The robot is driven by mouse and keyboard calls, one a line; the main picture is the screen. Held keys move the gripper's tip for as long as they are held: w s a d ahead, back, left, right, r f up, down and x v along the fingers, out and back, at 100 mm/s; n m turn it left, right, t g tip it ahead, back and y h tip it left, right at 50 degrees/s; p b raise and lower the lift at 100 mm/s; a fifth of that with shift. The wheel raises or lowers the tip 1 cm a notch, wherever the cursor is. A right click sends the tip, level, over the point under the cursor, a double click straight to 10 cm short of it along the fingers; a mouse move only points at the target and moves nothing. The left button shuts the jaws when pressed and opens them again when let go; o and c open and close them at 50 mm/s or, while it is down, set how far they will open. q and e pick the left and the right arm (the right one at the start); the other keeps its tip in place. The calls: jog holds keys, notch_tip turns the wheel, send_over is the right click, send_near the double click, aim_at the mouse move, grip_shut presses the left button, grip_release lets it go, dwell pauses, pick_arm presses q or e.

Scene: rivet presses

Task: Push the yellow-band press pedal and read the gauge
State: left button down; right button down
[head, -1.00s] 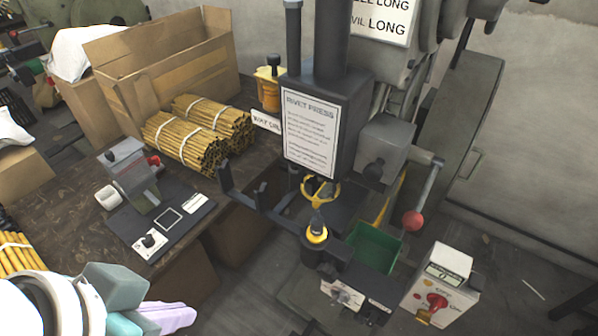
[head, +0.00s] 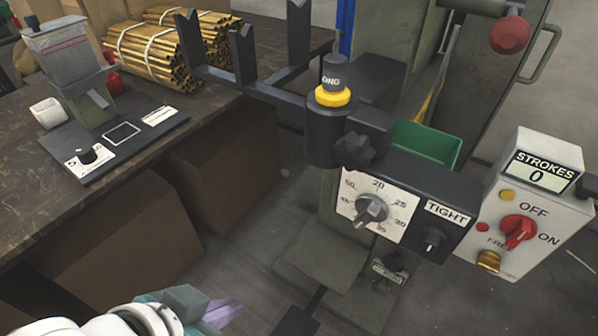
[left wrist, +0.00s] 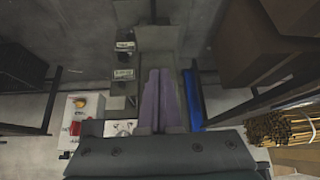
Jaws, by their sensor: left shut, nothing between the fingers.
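The press post (head: 325,135) carries a yellow band (head: 333,97) under a dark cap whose lettering is partly readable as "ONG". Below it a white dial plate (head: 350,205) is marked from about 20 to 50, with a grey knob (head: 371,210). A grey plate (head: 325,255) sits low by the press foot, with a small labelled dark part (head: 390,268) beside it; I cannot tell which is the pedal. My left gripper (head: 222,312) is shut and empty at the lower left, apart from the press. Its purple fingers (left wrist: 163,98) show in the left wrist view. My right gripper is out of view.
A switch box (head: 535,205) reads "STROKES 0" and has a red OFF/ON switch. A "TIGHT" knob panel (head: 440,225) and green bin (head: 425,143) are nearby. The workbench (head: 30,205) holds rod bundles and a small device. Brown boxes (head: 215,185) stand underneath.

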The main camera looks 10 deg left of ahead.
pick_arm(q)
notch_tip(320, 180, down, 42)
jog(key=m+t+h+b, duration=0.1)
jog(key=b, duration=3.3)
jog(key=shift+w+t, duration=0.25)
jog(key=shift+t, duration=0.05)
jog(key=shift+d, duration=0.1)
jog(key=s+f+b+x, duration=0.2)
jog(key=b+x, duration=1)
jog(key=x, duration=0.1)
jog(key=shift+r, duration=0.2)
jog(key=shift+f, duration=0.15)
